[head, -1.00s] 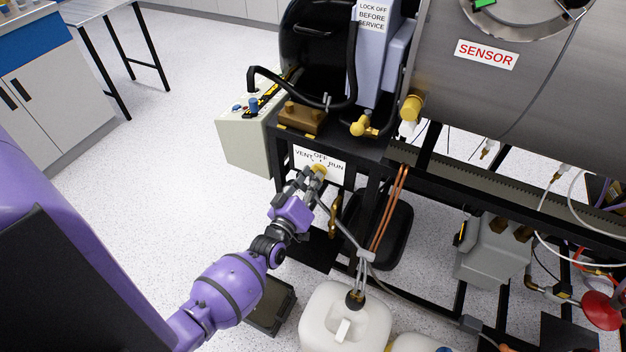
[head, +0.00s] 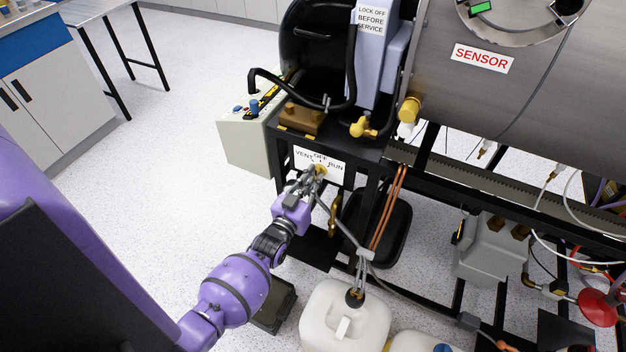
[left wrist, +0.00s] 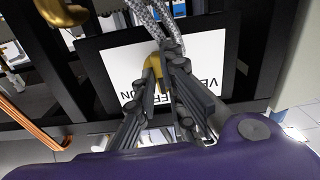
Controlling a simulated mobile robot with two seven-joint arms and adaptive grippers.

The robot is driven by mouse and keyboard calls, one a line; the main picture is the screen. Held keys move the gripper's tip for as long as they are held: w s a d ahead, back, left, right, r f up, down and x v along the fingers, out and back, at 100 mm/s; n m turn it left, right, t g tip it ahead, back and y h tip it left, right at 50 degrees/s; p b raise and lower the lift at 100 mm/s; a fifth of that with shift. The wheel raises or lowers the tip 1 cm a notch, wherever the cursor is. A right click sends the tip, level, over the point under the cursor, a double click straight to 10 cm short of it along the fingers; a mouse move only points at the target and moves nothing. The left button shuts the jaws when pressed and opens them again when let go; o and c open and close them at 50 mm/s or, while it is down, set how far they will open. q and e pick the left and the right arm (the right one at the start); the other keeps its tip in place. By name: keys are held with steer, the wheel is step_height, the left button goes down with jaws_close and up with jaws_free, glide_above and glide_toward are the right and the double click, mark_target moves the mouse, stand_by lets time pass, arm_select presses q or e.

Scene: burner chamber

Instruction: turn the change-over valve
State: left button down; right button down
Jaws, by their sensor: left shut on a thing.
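The change-over valve is a small brass fitting (head: 320,170) on a white plate (head: 333,174) marked VENT, OFF and RUN, on the front of the black frame. My left gripper (head: 309,178) reaches it from the lower left. In the left wrist view the fingers of the left gripper (left wrist: 164,88) are closed around the yellow brass valve handle (left wrist: 153,72). Part of the handle is hidden between the fingers. Braided hoses (left wrist: 158,22) run close behind the fingertips. My right gripper is not in view.
A grey hose and copper pipes (head: 388,208) run down just right of the valve. A white jug (head: 345,315) stands on the floor below. A beige control box (head: 246,140) stands left of the plate. A large steel chamber (head: 500,100) is at upper right. Open floor lies at left.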

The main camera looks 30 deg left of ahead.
arm_select(q)
steer(key=shift+m, duration=0.3)
steer(key=c, duration=1.8)
jaws_free()
steer(key=shift+s, duration=0.15)
steer(key=s, duration=1.1)
steer(key=shift+s+d, duration=0.35)
steer(key=shift+s, duration=0.05)
